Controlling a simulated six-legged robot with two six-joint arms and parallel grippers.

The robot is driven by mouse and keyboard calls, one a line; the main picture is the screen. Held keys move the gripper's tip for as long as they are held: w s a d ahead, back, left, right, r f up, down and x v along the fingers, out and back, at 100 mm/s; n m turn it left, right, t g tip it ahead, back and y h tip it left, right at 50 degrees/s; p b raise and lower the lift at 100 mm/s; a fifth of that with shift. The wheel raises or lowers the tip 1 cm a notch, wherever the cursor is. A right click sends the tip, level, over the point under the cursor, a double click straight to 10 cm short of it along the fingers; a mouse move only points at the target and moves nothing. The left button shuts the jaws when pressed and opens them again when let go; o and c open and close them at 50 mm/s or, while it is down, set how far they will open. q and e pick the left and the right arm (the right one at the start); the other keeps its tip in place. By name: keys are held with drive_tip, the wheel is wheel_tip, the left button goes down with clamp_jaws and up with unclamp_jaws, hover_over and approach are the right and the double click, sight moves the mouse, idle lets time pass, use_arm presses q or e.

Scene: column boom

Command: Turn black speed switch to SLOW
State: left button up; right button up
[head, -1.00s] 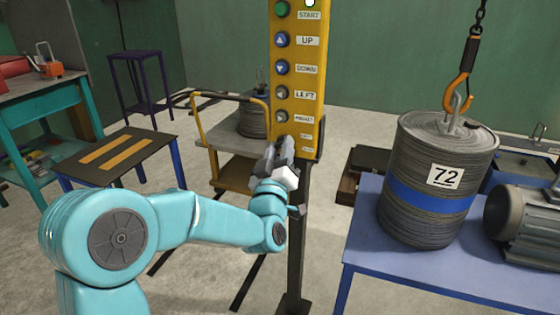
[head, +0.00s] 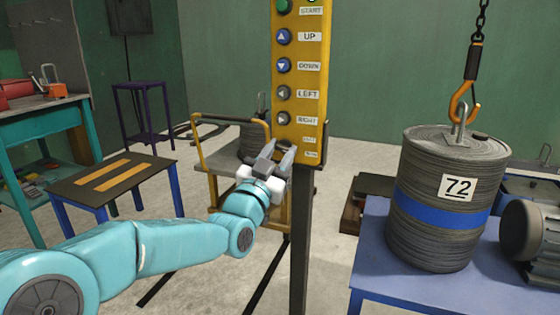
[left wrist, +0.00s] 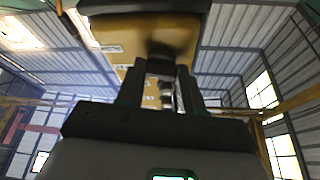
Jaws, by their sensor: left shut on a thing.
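The yellow control panel (head: 300,80) hangs on a dark post, with its speed labels, small and hard to read, at the lower right. My left gripper (head: 279,148) is at the panel's lower left edge, beside those labels, and hides the spot where the black speed switch sits. In the left wrist view the black switch (left wrist: 168,48) shows as a dark, blurred shape between and just past the fingertips of my left gripper (left wrist: 167,70). The jaws are shut on it. Its pointing direction cannot be read. My right gripper is not in view.
Above are the right button (head: 283,118), left button (head: 283,93) and blue buttons. A ribbed drum (head: 440,235) marked 72 stands on a blue table (head: 375,265) at right, under a hook (head: 462,100). A yellow cart (head: 215,155) stands behind the post.

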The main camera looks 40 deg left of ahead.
use_arm(q)
drive_tip(key=shift+m, duration=0.4)
drive_tip(key=o, duration=1)
drive_tip(key=shift+o, duration=0.2)
drive_tip(key=v, duration=1.6)
drive_tip(key=shift+s, duration=0.2)
drive_tip(key=shift+a, duration=0.1)
